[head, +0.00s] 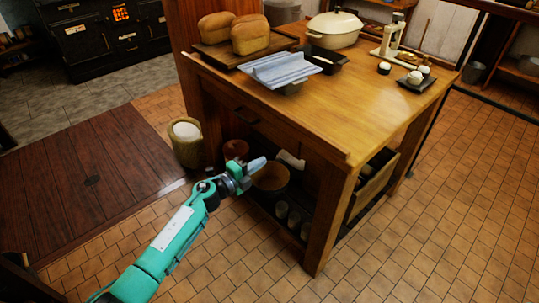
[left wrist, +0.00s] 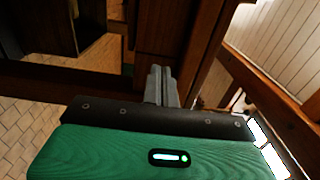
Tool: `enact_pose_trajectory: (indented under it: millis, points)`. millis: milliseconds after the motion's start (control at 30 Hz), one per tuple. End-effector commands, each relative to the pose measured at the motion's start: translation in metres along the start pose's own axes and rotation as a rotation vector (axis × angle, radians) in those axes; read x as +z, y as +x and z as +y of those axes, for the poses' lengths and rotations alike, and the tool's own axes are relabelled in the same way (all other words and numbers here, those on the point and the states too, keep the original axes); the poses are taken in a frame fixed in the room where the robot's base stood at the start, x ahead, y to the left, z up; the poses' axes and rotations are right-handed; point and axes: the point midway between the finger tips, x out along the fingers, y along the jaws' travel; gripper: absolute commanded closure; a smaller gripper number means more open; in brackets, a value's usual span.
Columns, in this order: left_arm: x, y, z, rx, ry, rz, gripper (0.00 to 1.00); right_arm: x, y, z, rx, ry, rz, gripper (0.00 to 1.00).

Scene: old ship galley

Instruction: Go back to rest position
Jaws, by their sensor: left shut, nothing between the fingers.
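My left gripper (head: 254,167) reaches in from the lower left in the head view, in front of the wooden table's open lower shelf. Its fingers are together with nothing between them. In the left wrist view the shut fingers (left wrist: 160,86) stick up beyond the green gripper body, with dark wooden framing behind them. The wooden table (head: 390,100) stands just beyond the gripper, its top higher in the picture. I cannot tell whether the gripper touches the table. My right gripper is in neither view.
On the table are bread loaves (head: 250,36) on a board, a folded cloth (head: 281,69), a cream pot (head: 334,29) and a small dark tray (head: 416,82). A sack (head: 187,145) stands on the floor by the table. The tiled floor (head: 460,200) at right is clear.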

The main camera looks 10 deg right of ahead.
Motion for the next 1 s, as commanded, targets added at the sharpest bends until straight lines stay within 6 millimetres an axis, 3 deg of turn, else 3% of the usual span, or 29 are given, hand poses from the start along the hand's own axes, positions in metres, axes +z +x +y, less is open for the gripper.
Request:
enact_pose_trajectory:
  millis: [133, 367, 567, 767, 867, 1000]
  points:
    - [0.0, -0.015, 0.0, 0.001, -0.001, -0.001, 1.0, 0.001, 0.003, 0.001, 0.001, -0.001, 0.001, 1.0]
    - [0.0, -0.019, 0.001, 0.0, -0.004, -0.002, 1.0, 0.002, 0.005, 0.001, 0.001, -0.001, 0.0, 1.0]
    - [0.004, -0.036, 0.018, -0.028, -0.139, -0.123, 1.0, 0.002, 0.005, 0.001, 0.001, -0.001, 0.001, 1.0]
    - [0.018, -0.099, 0.079, -0.049, -0.5, -0.465, 1.0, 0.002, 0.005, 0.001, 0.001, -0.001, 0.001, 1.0]
    - [0.018, -0.143, 0.12, -0.028, -0.696, -0.65, 1.0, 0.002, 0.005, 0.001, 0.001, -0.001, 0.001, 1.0]
    - [0.0, -0.214, 0.185, 0.041, -0.962, -0.905, 1.0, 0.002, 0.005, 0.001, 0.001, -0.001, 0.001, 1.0]
